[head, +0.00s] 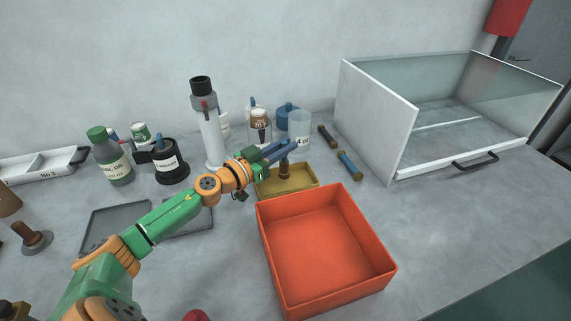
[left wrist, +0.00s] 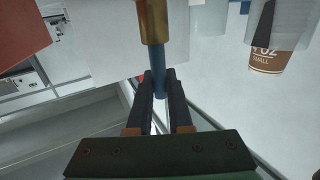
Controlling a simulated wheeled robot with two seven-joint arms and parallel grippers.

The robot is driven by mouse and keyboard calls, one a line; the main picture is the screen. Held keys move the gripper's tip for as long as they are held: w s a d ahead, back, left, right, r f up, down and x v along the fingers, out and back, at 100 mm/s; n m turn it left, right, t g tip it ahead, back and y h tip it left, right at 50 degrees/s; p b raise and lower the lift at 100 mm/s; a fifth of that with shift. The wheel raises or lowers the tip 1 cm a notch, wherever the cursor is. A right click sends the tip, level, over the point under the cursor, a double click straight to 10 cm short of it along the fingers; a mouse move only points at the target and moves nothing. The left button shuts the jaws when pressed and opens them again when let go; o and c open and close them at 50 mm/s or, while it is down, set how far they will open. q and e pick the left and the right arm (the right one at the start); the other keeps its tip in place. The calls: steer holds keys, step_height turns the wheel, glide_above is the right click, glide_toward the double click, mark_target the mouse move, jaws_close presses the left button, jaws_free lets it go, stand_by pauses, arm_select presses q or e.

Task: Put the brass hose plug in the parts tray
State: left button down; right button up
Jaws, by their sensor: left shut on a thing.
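My left gripper (head: 286,150) is shut on a piece with a blue shaft and a brass end, which I take for the brass hose plug (head: 284,168). In the left wrist view the plug's brass end (left wrist: 153,22) points away from my left gripper (left wrist: 159,84), whose fingers close on the blue part. My right gripper is not in view.
An orange bin (head: 325,235) stands just in front of the yellow tray. A clear cup (head: 299,128), a brown-sleeved cup (head: 259,125) and a white cylinder (head: 211,140) stand behind. A glass-sided case (head: 378,125) is at right.

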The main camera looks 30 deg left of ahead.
mark_target(281, 161)
arm_select(q)
steer(key=f, duration=0.1)
steer(key=f+b, duration=0.1)
steer(key=f, duration=0.1)
steer(key=f+b, duration=0.1)
steer(key=shift+w+a+f, duration=0.15)
steer(key=shift+w+f, duration=0.1)
steer(key=shift+w, duration=0.15)
steer(key=shift+r, duration=0.15)
steer(key=c, duration=0.8)
jaws_free()
steer(key=shift+c, duration=0.2)
steer(key=v, duration=0.6)
steer(key=shift+s+b, duration=0.15)
steer(key=shift+b, duration=0.15)
steer(key=shift+s+a, duration=0.2)
steer(key=shift+s, duration=0.4)
steer(key=shift+r, duration=0.1)
